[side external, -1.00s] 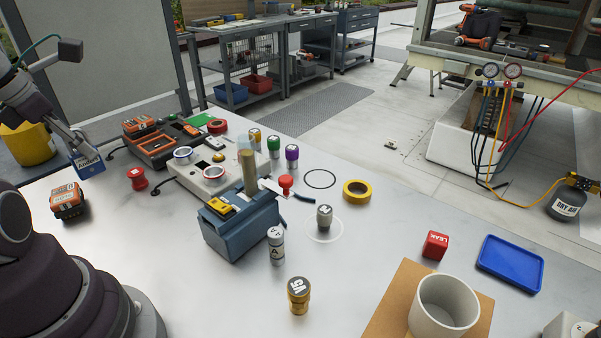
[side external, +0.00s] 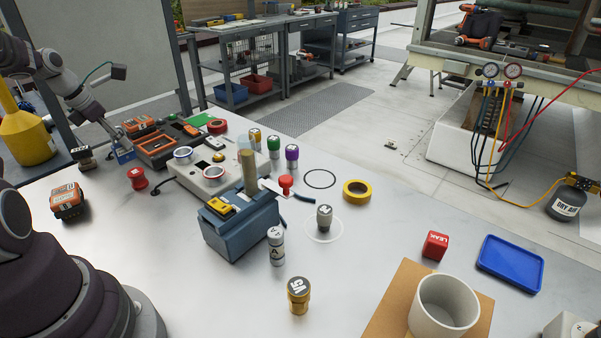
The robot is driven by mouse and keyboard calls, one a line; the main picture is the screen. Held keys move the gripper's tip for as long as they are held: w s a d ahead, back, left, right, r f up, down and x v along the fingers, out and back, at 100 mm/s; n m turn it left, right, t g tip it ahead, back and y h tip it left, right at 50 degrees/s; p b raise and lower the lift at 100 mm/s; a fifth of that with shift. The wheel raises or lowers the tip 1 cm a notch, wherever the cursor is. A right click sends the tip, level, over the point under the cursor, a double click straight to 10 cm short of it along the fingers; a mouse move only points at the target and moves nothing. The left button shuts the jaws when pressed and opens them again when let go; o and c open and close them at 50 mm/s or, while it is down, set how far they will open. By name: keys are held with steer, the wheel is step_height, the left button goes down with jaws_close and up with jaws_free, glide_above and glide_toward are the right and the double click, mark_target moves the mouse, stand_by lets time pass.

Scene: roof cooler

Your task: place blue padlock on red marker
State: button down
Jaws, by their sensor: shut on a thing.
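My gripper (side external: 113,135) is at the left of the table, above the tabletop beside the orange and black charger unit. It is shut on the blue padlock (side external: 123,153), a small blue block partly hidden by the fingers. No pen-like red marker stands out. The red things in view are a red spool (side external: 137,178) just right of and nearer than the padlock, a red-topped stamp-like piece (side external: 286,185) at mid-table, and a red block labelled LEAK (side external: 435,245) at the right. I cannot tell which is the red marker.
The charger unit (side external: 158,149) and a grey control box (side external: 214,174) stand right of my gripper. An orange block (side external: 67,201) and a small dark item (side external: 84,157) lie left.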

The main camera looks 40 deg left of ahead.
steer(key=shift+w+a, duration=0.3)
steer(key=shift+a, duration=0.25)
steer(key=shift+f, duration=1.8)
steer(key=c, duration=1)
jaws_free()
steer(key=shift+f, duration=0.1)
